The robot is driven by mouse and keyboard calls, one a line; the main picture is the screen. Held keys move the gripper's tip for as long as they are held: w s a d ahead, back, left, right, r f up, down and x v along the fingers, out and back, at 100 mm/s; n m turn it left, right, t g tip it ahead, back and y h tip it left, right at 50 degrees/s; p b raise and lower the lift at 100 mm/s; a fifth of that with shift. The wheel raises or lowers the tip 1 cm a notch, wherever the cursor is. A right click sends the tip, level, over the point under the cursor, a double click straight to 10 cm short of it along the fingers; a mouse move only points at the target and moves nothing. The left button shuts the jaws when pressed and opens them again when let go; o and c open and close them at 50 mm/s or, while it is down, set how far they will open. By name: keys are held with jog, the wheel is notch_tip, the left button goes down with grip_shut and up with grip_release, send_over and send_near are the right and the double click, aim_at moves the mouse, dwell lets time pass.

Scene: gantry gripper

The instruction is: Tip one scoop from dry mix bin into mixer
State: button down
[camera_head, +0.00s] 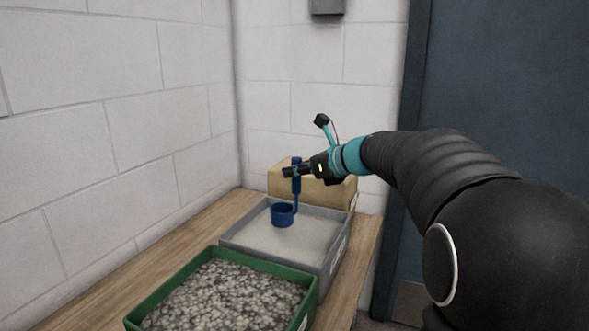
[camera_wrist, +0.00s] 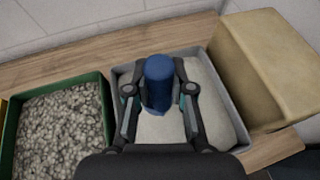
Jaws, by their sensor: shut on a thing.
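A blue scoop (camera_head: 282,215) hangs upright from my gripper (camera_head: 297,170), its cup low over a grey bin (camera_head: 327,265) of pale, fine dry mix (camera_head: 300,236). I cannot tell whether the cup touches the mix or what is in it. In the wrist view my gripper (camera_wrist: 160,92) is shut on the scoop's blue handle (camera_wrist: 159,70), with a finger on each side. The handle hides the cup there. The grey bin also shows in the wrist view (camera_wrist: 238,130). No mixer is in view.
A green bin (camera_head: 312,292) of grey gravel stands in front of the grey bin. A tan block or bag (camera_head: 325,190) sits behind it. All stand on a wooden bench (camera_head: 225,217) against white block walls. A dark blue door (camera_head: 500,80) is at the right.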

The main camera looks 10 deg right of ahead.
jog(key=shift+f+b, duration=5.55)
jog(key=shift+f, duration=0.4)
jog(key=shift+w+d+p, duration=0.85)
jog(key=shift+w+d, duration=1.3)
jog(key=shift+w, duration=0.75)
notch_tip(320, 180, up, 16)
jog(key=s+a+p, duration=0.2)
jog(key=s+p, duration=0.1)
jog(key=p, duration=1)
jog(key=shift+a, duration=0.1)
